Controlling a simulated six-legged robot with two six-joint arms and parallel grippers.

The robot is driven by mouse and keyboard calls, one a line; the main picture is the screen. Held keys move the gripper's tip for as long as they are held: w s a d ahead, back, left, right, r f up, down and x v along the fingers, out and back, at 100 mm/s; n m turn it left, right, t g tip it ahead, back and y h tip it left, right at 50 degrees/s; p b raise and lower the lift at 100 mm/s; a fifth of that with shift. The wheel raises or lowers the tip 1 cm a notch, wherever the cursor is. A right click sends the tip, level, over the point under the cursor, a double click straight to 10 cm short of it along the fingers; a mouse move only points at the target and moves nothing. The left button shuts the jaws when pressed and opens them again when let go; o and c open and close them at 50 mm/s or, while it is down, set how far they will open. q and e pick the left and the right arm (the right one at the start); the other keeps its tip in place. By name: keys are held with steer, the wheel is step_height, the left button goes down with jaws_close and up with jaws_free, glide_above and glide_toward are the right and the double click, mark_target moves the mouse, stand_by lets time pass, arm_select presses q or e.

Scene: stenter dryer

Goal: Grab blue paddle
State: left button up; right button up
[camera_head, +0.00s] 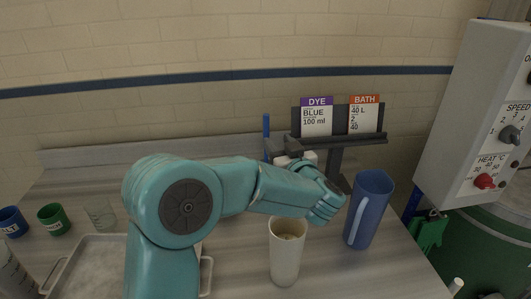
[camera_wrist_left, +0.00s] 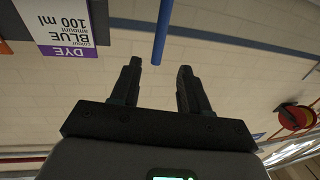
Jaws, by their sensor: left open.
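A thin upright blue rod (camera_head: 266,132), which seems to be the blue paddle's handle, stands behind my left arm, left of the sign stand. Its lower part is hidden by the arm and gripper. My left gripper (camera_head: 280,151) is close to the rod in the head view, partly hidden by my own wrist. In the left wrist view the blue rod (camera_wrist_left: 162,35) comes in from the top edge. It ends just beyond the two open fingers (camera_wrist_left: 160,68), lined up with the gap between them. Nothing is between the fingers.
A white cup (camera_head: 286,255) and a blue jug (camera_head: 369,210) stand on the counter right of my arm. DYE (camera_head: 317,118) and BATH (camera_head: 364,115) cards sit on the dark stand (camera_head: 340,165). A tray (camera_head: 90,265) and small cups lie left. A control box (camera_head: 478,130) is at right.

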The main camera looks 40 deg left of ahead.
mark_target(267, 126)
arm_select(q)
steer(key=p+x, duration=0.1)
steer(key=x, duration=0.4)
steer(key=shift+s+a+r, duration=0.15)
steer(key=p+x, duration=0.1)
steer(key=x, duration=0.1)
steer(key=p+x, duration=0.1)
steer(key=x, duration=0.1)
steer(key=shift+w+a+r, duration=0.1)
steer(key=shift+w, duration=0.3)
steer(key=shift+w+a, duration=0.1)
steer(key=shift+a, duration=0.3)
steer(key=shift+w+d, duration=0.1)
steer(key=shift+d, duration=0.05)
steer(key=shift+c, duration=0.5)
jaws_close()
